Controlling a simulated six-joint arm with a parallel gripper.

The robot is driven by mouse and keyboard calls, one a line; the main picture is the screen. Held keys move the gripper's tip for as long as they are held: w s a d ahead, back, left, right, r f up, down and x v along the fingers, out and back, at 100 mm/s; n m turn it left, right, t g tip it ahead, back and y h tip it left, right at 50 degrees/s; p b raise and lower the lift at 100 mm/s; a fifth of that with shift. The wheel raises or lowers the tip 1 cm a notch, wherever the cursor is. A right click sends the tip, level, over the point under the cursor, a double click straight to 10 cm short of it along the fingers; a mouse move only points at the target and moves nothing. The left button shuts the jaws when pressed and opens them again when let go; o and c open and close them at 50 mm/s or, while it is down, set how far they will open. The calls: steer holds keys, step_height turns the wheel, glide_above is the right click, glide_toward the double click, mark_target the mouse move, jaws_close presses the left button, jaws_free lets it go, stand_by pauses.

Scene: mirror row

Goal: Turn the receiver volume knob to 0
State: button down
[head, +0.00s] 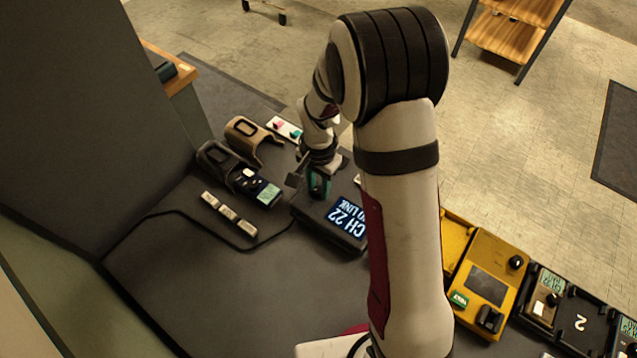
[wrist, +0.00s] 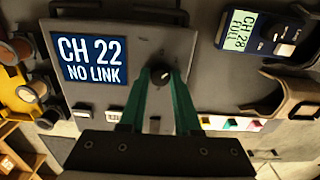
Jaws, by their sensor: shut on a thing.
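The receiver (head: 303,210) is a dark box on the table in the head view, with a lit screen (head: 348,217) reading "CH 22 NO LINK". Its face (wrist: 150,45) and screen (wrist: 92,60) also show in the wrist view. A small round black knob (wrist: 160,75) with a light mark sits on that face beside the screen. My gripper (wrist: 161,80) has its green fingertips on either side of the knob and is shut on it. In the head view my gripper (head: 319,186) is at the receiver's far edge and hides the knob. The volume scale cannot be read.
A handheld unit (wrist: 248,32) reading "CH 28 FULL" and brown (head: 248,137) and dark (head: 220,158) cradles stand left of the receiver in the head view. White labelled blocks (head: 229,214) lie in front. A yellow case (head: 480,285) and a black unit (head: 580,322) stand at right.

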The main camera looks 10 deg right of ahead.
mark_target(319, 189)
steer(key=n, duration=0.4)
steer(key=shift+n, duration=2.6)
steer(key=c, duration=0.6)
jaws_free()
step_height(319, 189, up, 16)
